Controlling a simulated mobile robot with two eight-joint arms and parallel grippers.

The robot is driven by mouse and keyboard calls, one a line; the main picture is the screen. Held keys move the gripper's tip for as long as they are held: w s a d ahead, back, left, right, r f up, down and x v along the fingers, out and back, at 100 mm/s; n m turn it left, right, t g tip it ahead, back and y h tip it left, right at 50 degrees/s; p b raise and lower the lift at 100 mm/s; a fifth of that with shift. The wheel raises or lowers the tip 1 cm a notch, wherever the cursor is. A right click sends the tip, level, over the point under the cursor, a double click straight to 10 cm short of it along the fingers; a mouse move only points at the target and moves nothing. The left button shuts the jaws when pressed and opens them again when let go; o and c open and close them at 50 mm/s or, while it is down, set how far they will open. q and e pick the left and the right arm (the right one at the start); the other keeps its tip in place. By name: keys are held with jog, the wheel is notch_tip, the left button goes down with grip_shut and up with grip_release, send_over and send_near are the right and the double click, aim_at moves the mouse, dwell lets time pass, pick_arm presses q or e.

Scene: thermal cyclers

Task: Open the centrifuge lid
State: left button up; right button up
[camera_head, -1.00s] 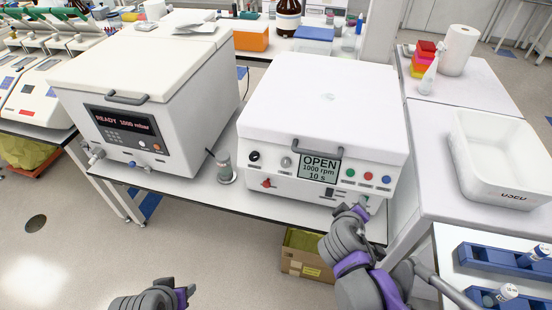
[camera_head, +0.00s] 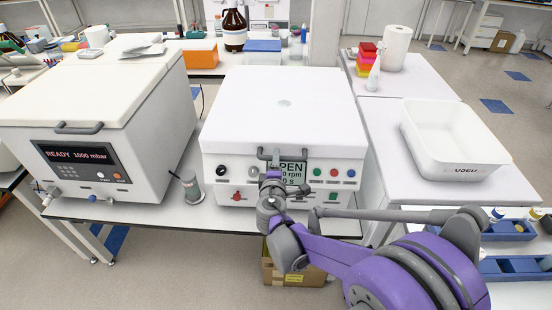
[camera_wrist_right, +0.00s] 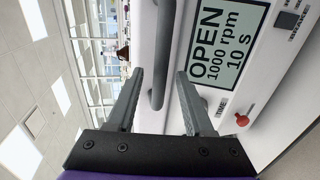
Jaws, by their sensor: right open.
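The centrifuge (camera_head: 220,160) is the white box whose display reads OPEN, 1000 rpm, 10 s. Its white lid (camera_head: 310,100) lies flat and closed. A grey bar handle (camera_head: 266,153) sits at the lid's front edge; it also shows in the right wrist view (camera_wrist_right: 165,50). My right gripper (camera_head: 271,174) is in front of the centrifuge, at the handle. In the right wrist view my right gripper (camera_wrist_right: 160,76) is open, with the handle bar between its two fingers. The gripper covers part of the display. My left gripper is not in view.
A white machine reading READY 1000 mbar (camera_head: 85,172) stands to the left. A small grey cylinder (camera_head: 191,187) stands between them. A white tub (camera_head: 455,150) and blue racks (camera_head: 510,232) are on the right. A cardboard box (camera_head: 285,272) is under the table.

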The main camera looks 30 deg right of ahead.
jog(key=shift+x, duration=1.2)
grip_shut()
dwell(0.6)
